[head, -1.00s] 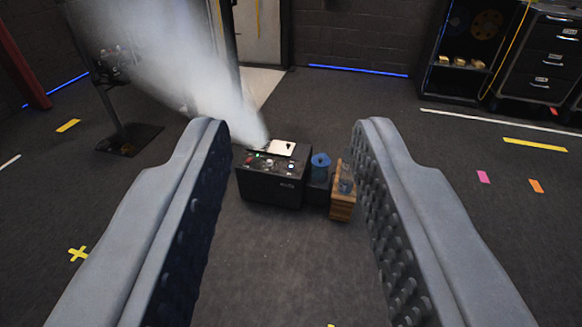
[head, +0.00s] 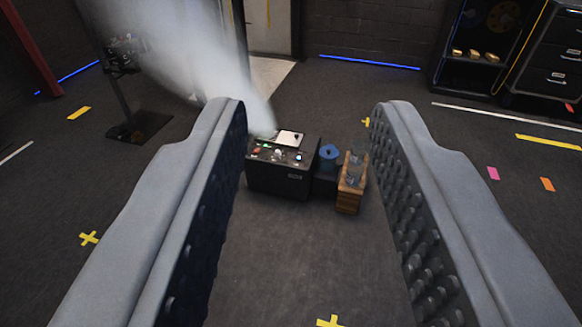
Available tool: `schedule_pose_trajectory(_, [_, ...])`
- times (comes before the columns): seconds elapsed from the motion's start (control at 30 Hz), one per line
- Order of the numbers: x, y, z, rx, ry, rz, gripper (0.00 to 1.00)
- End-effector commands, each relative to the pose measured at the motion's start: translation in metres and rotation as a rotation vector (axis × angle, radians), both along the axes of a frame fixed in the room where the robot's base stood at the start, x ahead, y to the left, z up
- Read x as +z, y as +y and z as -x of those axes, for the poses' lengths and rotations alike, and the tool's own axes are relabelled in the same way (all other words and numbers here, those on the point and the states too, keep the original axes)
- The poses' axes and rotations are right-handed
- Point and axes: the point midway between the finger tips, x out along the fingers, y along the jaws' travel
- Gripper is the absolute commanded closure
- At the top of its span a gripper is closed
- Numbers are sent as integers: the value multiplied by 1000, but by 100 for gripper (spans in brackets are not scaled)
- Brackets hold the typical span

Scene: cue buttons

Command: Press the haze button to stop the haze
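The haze machine (head: 282,178) is a black box on the floor, seen between my fingers and some way beyond them. Its top panel (head: 278,152) carries several small controls, including red, green and whitish lit ones. Which of them is the haze button is too small to tell. White haze (head: 200,60) streams from its back up to the left. My gripper (head: 308,110) is open and empty, its two grey padded fingers wide apart and touching nothing.
A blue container (head: 328,157) and a wooden crate (head: 349,198) with clear glass-like items stand right beside the machine. A black stand (head: 128,110) is at back left. A dark tool cabinet (head: 550,50) is at back right. The floor in front is clear, with tape marks.

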Motion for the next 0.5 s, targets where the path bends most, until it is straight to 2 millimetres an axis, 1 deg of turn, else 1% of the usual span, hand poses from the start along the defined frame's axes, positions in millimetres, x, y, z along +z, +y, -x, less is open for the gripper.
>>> schedule_pose_trajectory(0.13, [0, 0, 0, 0, 0, 0, 64])
schedule_pose_trajectory(0.2, [0, 0, 0, 0, 0, 0, 77])
schedule_pose_trajectory(0.27, [0, 0, 0, 0, 0, 0, 89])
schedule_pose_trajectory(0.3, [0, 0, 0, 0, 0, 0, 97])
schedule_pose_trajectory(0.33, [0, 0, 0, 0, 0, 0, 100])
schedule_pose_trajectory(0.5, [0, 0, 0, 0, 0, 0, 100])
